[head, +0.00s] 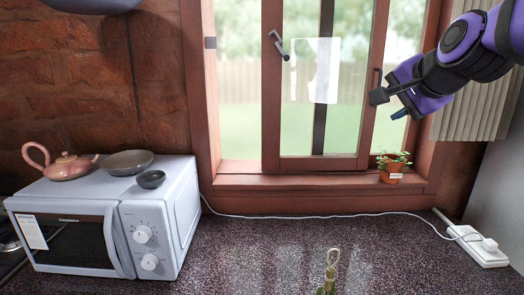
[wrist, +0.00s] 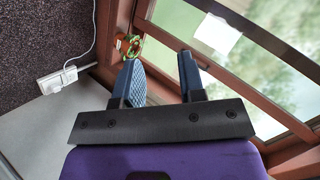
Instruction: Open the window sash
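The window sash (head: 271,112) is a brown wooden frame around glass, in the middle of the head view. A grey lever handle (head: 279,45) is on its left stile, and a dark slim handle (head: 377,78) is on its right stile. My gripper (head: 388,105) is in front of the sash's right side, close to the slim handle and a little below it in the picture. The wrist view shows its two blue fingers (wrist: 160,68) apart with nothing between them. Whether a finger touches the sash I cannot tell.
A small potted plant (head: 392,168) stands on the sill below my gripper; it also shows in the wrist view (wrist: 127,46). A white power strip (head: 478,246) lies at the right. A microwave (head: 160,228) with pots stands at the left. The middle counter is mostly clear.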

